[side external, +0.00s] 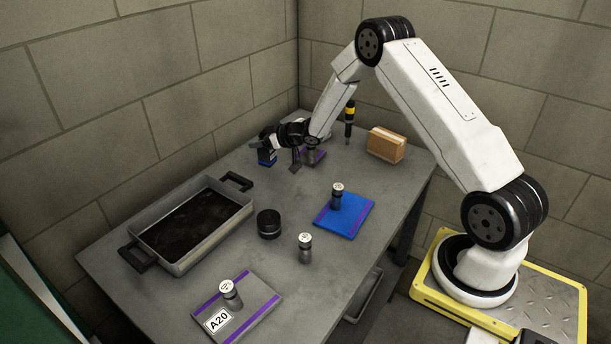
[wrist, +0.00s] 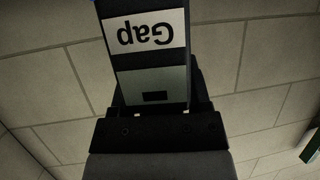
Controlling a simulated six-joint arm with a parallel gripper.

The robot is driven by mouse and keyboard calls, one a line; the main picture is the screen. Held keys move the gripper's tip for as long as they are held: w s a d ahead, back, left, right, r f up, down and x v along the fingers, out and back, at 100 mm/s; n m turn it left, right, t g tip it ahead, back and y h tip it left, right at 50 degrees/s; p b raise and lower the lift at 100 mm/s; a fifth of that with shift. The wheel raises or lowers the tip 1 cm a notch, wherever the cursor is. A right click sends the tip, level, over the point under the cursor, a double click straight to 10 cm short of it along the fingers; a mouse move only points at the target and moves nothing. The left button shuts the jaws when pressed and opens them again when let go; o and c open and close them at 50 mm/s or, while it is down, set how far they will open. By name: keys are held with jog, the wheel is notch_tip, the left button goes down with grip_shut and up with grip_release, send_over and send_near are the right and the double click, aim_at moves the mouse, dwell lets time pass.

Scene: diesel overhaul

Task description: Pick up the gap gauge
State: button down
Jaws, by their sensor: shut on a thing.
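The gap gauge (wrist: 148,58) fills the upper middle of the wrist view. It is a dark and grey piece with a white label reading "Gap", upside down, and a hint of blue at its top edge. My gripper (wrist: 157,98) is shut on it, with dark jaw parts on both sides. In the side external view my gripper (side external: 270,146) is at the far left part of the table. A small blue piece (side external: 267,158) shows under it, probably part of the gauge. I cannot tell whether it touches the table.
A metal tray (side external: 225,228) with dark contents stands at left. A black cylinder (side external: 269,223), a grey cylinder (side external: 305,248), a blue plate (side external: 355,218) and an A20 plate (side external: 258,308) lie nearer. A cardboard box (side external: 386,145) and a yellow-black tool (side external: 349,120) are behind.

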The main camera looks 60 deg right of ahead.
jog(key=s+a+r, duration=0.3)
jog(key=s+r, duration=0.6)
jog(key=s, duration=0.4)
jog(key=shift+r, duration=0.15)
dwell(1.0)
